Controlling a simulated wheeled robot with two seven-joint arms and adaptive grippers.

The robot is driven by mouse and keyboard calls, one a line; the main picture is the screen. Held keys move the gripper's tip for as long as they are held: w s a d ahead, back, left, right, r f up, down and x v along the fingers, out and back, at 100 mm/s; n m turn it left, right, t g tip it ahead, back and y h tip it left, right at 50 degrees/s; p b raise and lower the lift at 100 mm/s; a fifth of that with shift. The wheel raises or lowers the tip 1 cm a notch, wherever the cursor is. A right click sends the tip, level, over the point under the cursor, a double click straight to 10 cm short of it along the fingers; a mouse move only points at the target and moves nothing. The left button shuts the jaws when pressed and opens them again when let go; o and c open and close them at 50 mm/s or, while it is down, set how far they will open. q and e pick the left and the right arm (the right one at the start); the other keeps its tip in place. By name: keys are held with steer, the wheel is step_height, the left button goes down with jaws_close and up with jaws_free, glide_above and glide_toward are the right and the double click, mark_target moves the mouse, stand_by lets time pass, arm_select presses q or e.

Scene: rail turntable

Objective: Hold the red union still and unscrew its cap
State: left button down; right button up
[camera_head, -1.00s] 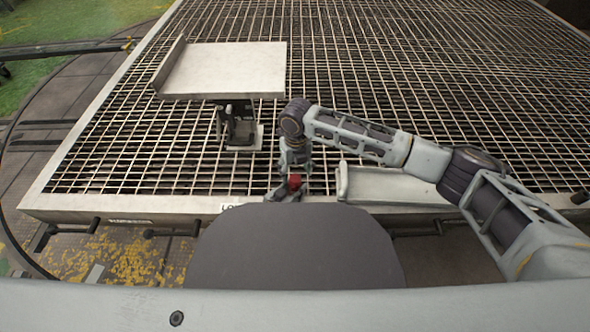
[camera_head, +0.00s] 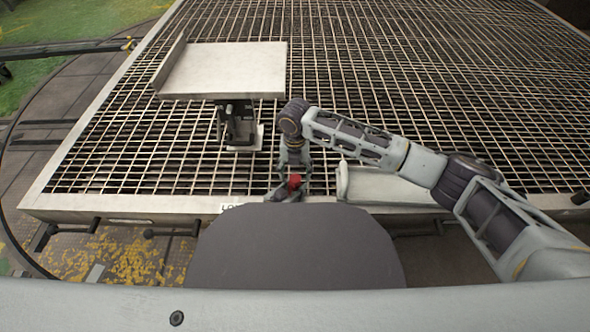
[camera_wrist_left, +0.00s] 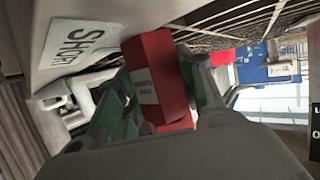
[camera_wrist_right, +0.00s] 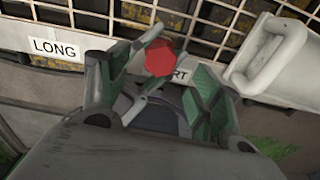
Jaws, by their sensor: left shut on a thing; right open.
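The red union (camera_wrist_left: 155,80) is a red block with a pale printed label, held between the green-padded fingers of my left gripper (camera_wrist_left: 160,90), which is shut on it. In the right wrist view the red six-sided end of the union (camera_wrist_right: 160,58) faces the camera. The fingers of my right gripper (camera_wrist_right: 163,72) are open on either side of it; I cannot tell whether they touch it. In the head view my right gripper (camera_head: 291,189) is over the red union at the platform's front edge. My left gripper is hidden there.
A "LONG" label (camera_wrist_right: 56,49) and a "SHORT" label (camera_wrist_left: 80,42) are on the platform's front edge. A pale handle-like bar (camera_wrist_right: 268,52) lies just right of the right gripper. A metal tray on a stand (camera_head: 225,70) rises from the grating (camera_head: 420,100).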

mark_target(294, 178)
steer(key=shift+m, duration=0.3)
steer(key=shift+a+m, duration=0.15)
steer(key=shift+m, duration=2.35)
steer(key=shift+m, duration=0.4)
steer(key=shift+w+m, duration=0.1)
steer(key=shift+m, duration=2.7)
steer(key=shift+f, duration=0.15)
steer(key=shift+f, duration=1.85)
